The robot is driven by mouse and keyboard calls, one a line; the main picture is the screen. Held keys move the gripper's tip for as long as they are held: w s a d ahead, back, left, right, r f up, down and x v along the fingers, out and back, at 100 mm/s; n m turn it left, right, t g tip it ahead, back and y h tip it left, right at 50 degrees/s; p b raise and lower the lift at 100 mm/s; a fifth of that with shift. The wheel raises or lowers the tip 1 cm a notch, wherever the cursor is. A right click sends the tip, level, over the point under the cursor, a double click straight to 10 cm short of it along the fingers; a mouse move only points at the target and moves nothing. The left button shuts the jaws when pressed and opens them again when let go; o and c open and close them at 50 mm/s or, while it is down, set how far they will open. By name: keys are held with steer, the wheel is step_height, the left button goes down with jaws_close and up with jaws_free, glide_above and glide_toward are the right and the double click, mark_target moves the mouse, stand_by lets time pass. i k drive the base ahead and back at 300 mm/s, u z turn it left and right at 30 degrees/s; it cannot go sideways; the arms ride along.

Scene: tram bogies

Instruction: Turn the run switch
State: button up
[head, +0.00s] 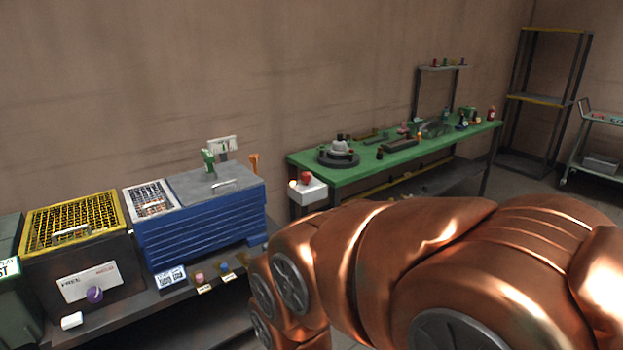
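No control reads clearly as the run switch in the head view. A pink knob (199,278) and a blue knob (225,268) stand on the bench's front ledge, with small tags too small to read. A white control box (312,194) with a red button and a small yellow light is at the green table's near corner. My copper arm fills the lower right. My gripper is outside the picture or hidden.
The dark box with a yellow grate (32,228) and a blue unit (200,235) stand on a dark bench. A green table (300,160) with several parts stands behind. A shelf rack (545,98) and a cart (600,120) are at right. A white block (72,320) lies front left.

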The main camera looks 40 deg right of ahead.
mark_target(306, 177)
steer(key=z, duration=0.7)
steer(key=i, duration=1.5)
steer(key=u, duration=0.75)
